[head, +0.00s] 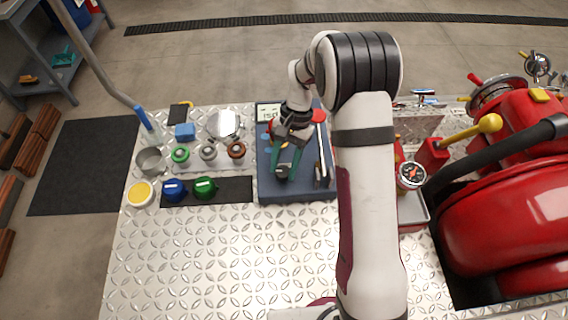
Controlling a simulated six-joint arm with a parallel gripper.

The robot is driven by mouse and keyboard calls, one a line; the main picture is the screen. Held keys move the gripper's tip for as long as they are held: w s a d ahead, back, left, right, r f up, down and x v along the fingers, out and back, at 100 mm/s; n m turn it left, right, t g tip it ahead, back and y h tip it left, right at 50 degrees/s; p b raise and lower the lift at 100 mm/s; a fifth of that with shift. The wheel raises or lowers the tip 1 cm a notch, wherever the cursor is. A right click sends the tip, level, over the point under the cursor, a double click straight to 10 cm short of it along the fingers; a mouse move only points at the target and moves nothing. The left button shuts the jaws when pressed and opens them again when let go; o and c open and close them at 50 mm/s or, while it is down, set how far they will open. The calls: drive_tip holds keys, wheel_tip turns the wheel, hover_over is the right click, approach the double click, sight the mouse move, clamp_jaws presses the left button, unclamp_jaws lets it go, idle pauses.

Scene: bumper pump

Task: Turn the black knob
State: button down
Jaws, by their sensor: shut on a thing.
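The black knob (282,172) is on the blue-grey panel (270,195) near the middle of the diamond-plate deck. My gripper (286,168) comes down over it from above, with its green fingers on either side of the knob. The fingers are shut on the knob. Part of the knob is hidden by the fingers, and which way it points is hard to tell.
Blue knob (174,190) and green knob (204,188) lie on a dark mat left of the panel. Red pump machinery (510,215) fills the right. The front deck is clear.

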drive_tip(key=shift+c, duration=1.9)
unclamp_jaws()
drive_tip(key=v, duration=1.5)
drive_tip(key=shift+r, duration=0.3)
drive_tip(key=shift+w+d, duration=0.1)
drive_tip(key=shift+w, duration=0.05)
